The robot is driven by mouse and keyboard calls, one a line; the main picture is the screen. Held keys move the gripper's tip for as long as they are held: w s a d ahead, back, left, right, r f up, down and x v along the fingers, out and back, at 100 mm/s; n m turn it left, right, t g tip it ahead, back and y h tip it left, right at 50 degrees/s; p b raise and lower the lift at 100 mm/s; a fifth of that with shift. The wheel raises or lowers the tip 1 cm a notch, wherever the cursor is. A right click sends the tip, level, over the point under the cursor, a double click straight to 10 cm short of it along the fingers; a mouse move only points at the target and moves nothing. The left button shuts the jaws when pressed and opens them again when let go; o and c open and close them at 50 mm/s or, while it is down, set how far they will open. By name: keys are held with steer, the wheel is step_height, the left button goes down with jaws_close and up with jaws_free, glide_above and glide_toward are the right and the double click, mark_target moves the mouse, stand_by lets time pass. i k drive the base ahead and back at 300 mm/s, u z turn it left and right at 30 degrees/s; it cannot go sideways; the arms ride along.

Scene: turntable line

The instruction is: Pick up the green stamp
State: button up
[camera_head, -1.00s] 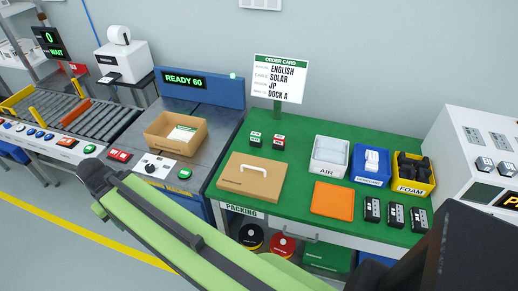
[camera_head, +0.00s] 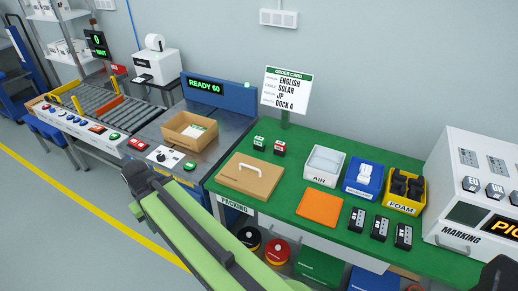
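The green stamp (camera_head: 259,143) is a small block with green and dark parts and a pale label. It stands at the back left of the green packing table (camera_head: 330,153), in front of the order card. A similar red stamp (camera_head: 280,147) stands just to its right, with a small gap between them. My green arm crosses the bottom of the view, well in front of both stamps. My gripper cannot be made out in this view.
A closed cardboard box (camera_head: 249,177) lies in front of the stamps. The order card (camera_head: 287,90) stands behind them. An orange pad (camera_head: 320,208), an air bin (camera_head: 323,166) and a foam bin (camera_head: 404,191) are to the right. An open carton (camera_head: 189,132) is to the left.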

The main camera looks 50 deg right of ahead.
mark_target(259, 145)
steer(key=z, duration=0.1)
steer(key=i, duration=0.95)
steer(key=u, duration=0.05)
